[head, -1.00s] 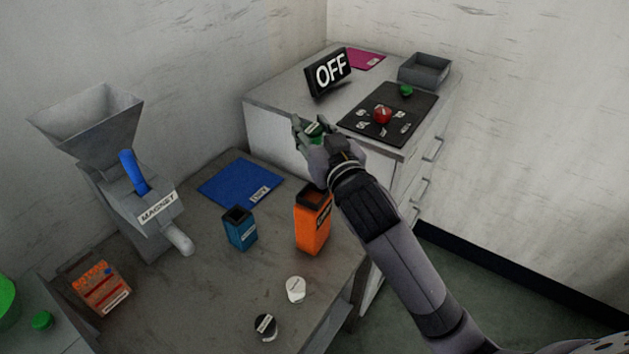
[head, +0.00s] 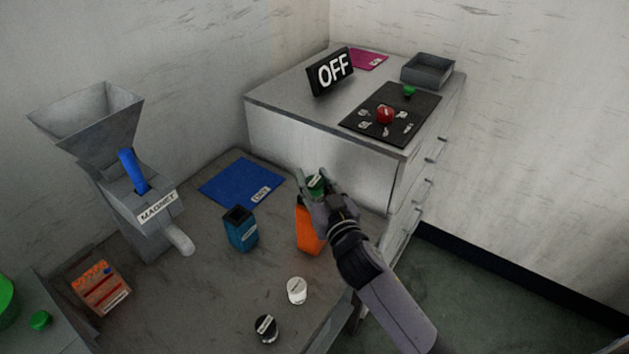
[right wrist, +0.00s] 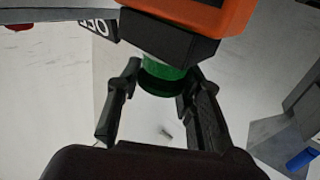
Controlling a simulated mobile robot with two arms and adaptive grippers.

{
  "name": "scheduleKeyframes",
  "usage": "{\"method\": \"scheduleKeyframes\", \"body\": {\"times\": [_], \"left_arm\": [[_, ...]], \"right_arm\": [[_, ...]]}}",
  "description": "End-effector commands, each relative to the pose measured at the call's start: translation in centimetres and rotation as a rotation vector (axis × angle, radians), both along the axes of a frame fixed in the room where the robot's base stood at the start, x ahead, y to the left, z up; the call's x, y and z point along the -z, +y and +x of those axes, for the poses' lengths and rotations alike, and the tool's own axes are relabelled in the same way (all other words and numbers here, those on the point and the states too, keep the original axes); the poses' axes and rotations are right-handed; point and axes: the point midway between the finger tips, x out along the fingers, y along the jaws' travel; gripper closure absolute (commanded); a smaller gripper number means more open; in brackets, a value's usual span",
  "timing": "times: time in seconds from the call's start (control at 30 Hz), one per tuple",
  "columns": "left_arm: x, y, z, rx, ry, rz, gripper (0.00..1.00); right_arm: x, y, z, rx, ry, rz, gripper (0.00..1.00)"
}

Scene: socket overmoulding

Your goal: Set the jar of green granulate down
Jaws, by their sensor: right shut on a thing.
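My right gripper (head: 318,190) is shut on a small green jar (head: 315,181) with a pale label on its top. In the right wrist view the green jar (right wrist: 160,78) sits between the two fingers. The gripper holds it over the table, in front of the cabinet, by the top of the orange container (head: 307,232), which it partly covers. In the right wrist view the dark rim and orange side of this container (right wrist: 185,12) lie close to the jar; whether they touch I cannot tell. My left gripper is not in view.
A blue open container (head: 240,230), a blue mat (head: 238,182), a white jar (head: 297,290) and a black jar (head: 265,328) are on the table. The hopper machine (head: 95,125) stands at left. The cabinet (head: 320,150) carries an OFF sign (head: 330,72) and a grey tray (head: 428,70).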

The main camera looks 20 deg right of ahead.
Motion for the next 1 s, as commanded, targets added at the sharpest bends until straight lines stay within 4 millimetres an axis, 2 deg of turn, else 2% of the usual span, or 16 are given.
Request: {"method": "scheduleKeyframes", "body": {"times": [0.23, 0.27, 0.53, 0.9, 1.0], "left_arm": [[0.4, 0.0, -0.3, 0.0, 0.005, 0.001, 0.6], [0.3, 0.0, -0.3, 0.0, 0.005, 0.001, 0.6], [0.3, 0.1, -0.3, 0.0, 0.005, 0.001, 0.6], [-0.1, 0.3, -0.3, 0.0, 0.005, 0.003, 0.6], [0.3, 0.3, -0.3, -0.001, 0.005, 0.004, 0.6]], "right_arm": [[0.4, 0.0, 0.0, 0.0, 0.0, 0.001, 0.94], [0.4, 0.0, 0.0, 0.0, 0.0, 0.0, 0.65], [0.3, 0.0, 0.0, 0.0, 0.001, 0.0, 0.47], [-0.2, 0.0, 0.0, 0.0, 0.0, -0.001, 0.46], [0.2, 0.0, -1.1, 0.0, 0.002, 0.001, 0.46]]}}
